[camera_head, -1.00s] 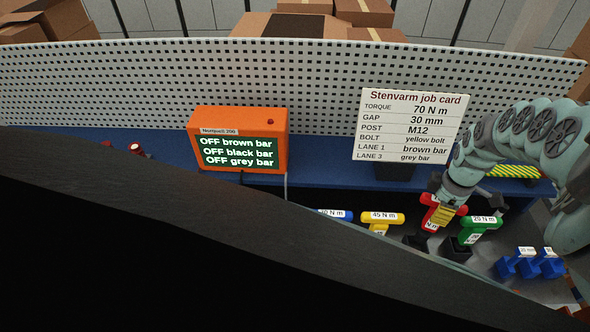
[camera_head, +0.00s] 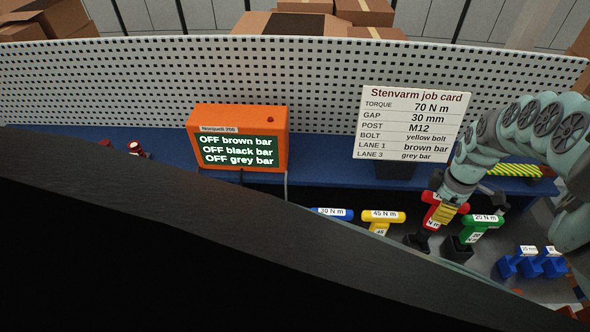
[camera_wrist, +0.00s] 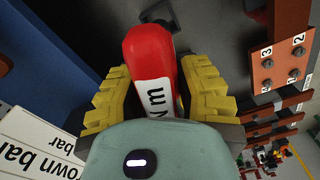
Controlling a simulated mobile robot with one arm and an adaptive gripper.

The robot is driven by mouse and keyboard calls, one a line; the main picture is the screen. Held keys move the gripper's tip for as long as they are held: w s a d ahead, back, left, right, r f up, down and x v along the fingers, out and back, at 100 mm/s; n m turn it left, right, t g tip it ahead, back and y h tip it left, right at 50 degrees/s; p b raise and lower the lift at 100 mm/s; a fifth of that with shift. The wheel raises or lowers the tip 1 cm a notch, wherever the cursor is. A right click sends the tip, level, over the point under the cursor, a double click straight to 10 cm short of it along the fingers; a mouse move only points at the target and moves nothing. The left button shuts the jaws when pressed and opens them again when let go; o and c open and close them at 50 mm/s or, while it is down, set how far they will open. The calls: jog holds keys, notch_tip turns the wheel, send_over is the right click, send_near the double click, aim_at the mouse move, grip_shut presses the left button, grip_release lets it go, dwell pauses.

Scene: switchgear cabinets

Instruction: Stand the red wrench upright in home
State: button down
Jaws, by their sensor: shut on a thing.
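The red wrench (camera_head: 432,222) is in my gripper (camera_head: 444,212), among the row of coloured wrenches at the right of the head view. In the wrist view the red wrench (camera_wrist: 150,60) with its white label lies between the yellow ridged fingers of my gripper (camera_wrist: 158,95), which are shut on it. In the head view its lower end is close to a black holder (camera_head: 416,243); I cannot tell whether it sits in the holder or just above it. No label reading "home" shows.
A yellow wrench (camera_head: 382,218) and a blue wrench (camera_head: 333,213) stand to the left, a green wrench (camera_head: 481,226) close on the right. Blue blocks (camera_head: 531,262) lie further right. The job card (camera_head: 412,124) and orange display (camera_head: 238,138) stand behind. A dark panel (camera_head: 150,240) hides the front left.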

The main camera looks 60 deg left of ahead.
aim_at(432, 223)
jog(key=shift+f+b, duration=3.45)
jog(key=shift+b, duration=0.1)
dwell(0.4)
jog(key=c, duration=0.7)
grip_release()
jog(key=shift+o, duration=0.2)
notch_tip(432, 223, up, 9)
jog(key=shift+w+d+r, duration=0.1)
jog(key=shift+r, duration=1.45)
